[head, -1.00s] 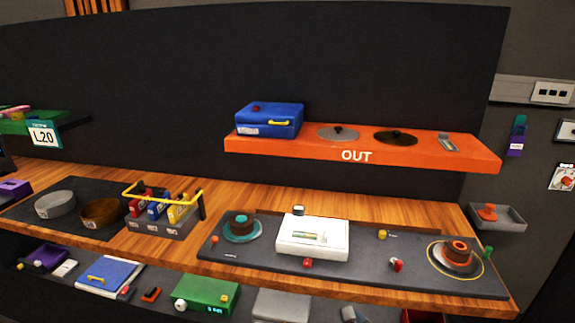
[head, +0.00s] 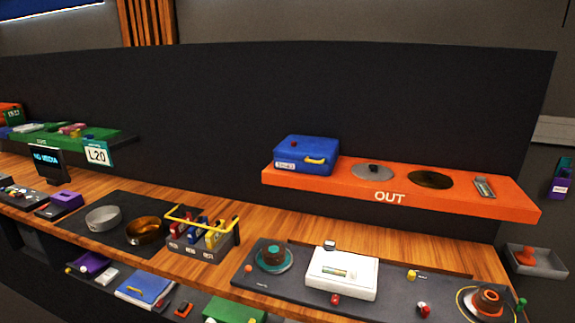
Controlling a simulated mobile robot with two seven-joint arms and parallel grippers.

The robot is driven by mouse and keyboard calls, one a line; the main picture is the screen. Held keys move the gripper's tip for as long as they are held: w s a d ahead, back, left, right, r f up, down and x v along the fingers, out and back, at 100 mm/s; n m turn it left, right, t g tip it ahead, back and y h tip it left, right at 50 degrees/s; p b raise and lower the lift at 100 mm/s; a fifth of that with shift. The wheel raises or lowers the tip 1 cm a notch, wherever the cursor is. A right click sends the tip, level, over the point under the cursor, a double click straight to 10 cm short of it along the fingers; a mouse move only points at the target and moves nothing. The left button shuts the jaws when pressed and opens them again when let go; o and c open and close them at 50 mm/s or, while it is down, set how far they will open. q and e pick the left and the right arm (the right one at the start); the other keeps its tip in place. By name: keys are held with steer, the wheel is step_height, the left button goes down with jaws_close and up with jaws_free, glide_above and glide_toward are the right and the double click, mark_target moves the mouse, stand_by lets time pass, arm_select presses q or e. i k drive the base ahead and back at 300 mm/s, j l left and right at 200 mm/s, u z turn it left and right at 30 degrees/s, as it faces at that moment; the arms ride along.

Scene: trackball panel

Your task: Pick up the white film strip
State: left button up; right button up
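I cannot clearly make out a white film strip. A white flat box (head: 352,283) with a small pale strip-like insert (head: 338,271) on its top sits on the dark panel (head: 395,300) at the lower right. Whether that insert is the film strip is too small to tell. A small grey-white piece (head: 484,187) lies at the right end of the orange OUT shelf (head: 390,197). Neither of my grippers is in view.
A blue case (head: 306,155) and two round lids stand on the OUT shelf. A grey caddy (head: 201,243) with a yellow handle, two bowls on a dark mat (head: 85,236), and a small screen (head: 46,163) stand along the wooden counter. Items fill a lower shelf.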

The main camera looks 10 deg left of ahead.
mark_target(331, 271)
steer(key=j+u, duration=0.3)
steer(key=j, duration=1.3)
steer(key=j+u, duration=0.3)
steer(key=j, duration=1.3)
